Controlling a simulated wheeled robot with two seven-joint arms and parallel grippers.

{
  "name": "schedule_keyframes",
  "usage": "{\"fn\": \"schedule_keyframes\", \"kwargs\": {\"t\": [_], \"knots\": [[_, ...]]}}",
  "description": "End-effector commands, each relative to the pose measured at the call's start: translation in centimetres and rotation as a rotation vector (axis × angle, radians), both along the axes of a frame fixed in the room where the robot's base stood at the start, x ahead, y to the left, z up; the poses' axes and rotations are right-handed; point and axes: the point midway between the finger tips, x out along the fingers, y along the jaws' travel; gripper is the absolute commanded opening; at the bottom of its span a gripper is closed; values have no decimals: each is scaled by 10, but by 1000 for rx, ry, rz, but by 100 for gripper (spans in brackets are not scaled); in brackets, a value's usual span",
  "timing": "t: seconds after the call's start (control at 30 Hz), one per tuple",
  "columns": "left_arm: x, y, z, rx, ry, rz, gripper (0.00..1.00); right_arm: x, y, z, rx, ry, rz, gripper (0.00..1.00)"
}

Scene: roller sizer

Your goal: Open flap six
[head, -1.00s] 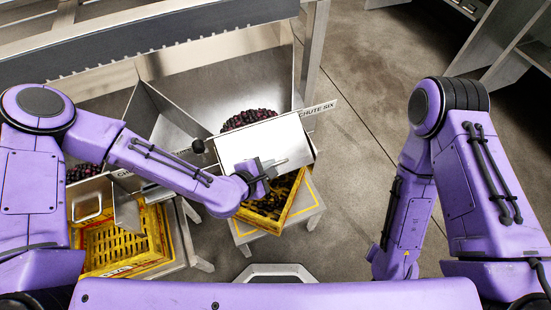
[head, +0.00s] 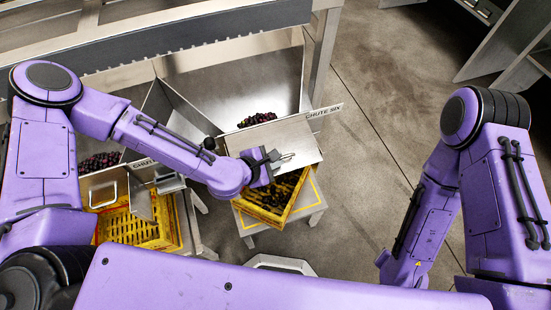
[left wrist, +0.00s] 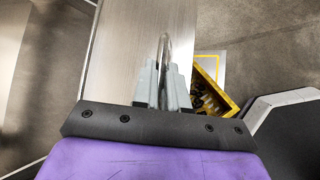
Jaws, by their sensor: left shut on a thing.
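Flap six (head: 240,141) is a bare metal plate below the sign "CHUTE SIX" (head: 323,112), at the front of the right chute. Its face shows broadly from above and looks tilted. My left gripper (head: 281,158) is shut on the flap's handle (head: 288,156). In the left wrist view the fingers (left wrist: 163,88) close around the looped handle (left wrist: 166,45), with the flap plate (left wrist: 125,45) behind. Dark fruit (head: 257,119) lies in the chute behind the flap. My right arm is at the right, its gripper out of frame.
A yellow crate (head: 296,192) with dark fruit stands on a low stand (head: 318,205) under chute six. Another yellow crate (head: 175,218) stands at the left below the neighbouring chute, which has its own handled flap (head: 88,186). The floor to the right is open.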

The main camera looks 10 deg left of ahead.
Motion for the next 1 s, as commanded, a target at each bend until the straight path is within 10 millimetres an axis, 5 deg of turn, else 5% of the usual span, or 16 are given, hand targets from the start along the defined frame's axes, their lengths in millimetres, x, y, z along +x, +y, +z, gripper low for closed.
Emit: {"fn": "schedule_keyframes", "kwargs": {"t": [0.07, 0.1, 0.17, 0.5, 0.73, 0.87, 1.0], "knots": [[7, 3, 2, 3, -12, 14, 0, 0, 0, 0, 0, 0, 0, 58], [7, 3, 2, 3, -13, 14, 22, 0, 0, 0, 0, 0, 0, 58], [6, 3, 2, 2, -12, 12, 38, 0, 0, 0, 0, 0, 0, 58], [0, 3, 4, 1, -6, 4, 38, 0, 0, 0, 0, 0, 0, 58], [-31, 28, 36, -2, -7, 9, 38, 0, 0, 0, 0, 0, 0, 58], [-50, 43, 63, 0, -4, 11, 38, 0, 0, 28, 0, 0, 0, 58], [-59, 50, 67, 1, -3, 11, 38, 0, 0, 47, 0, 0, 0, 58]]}}
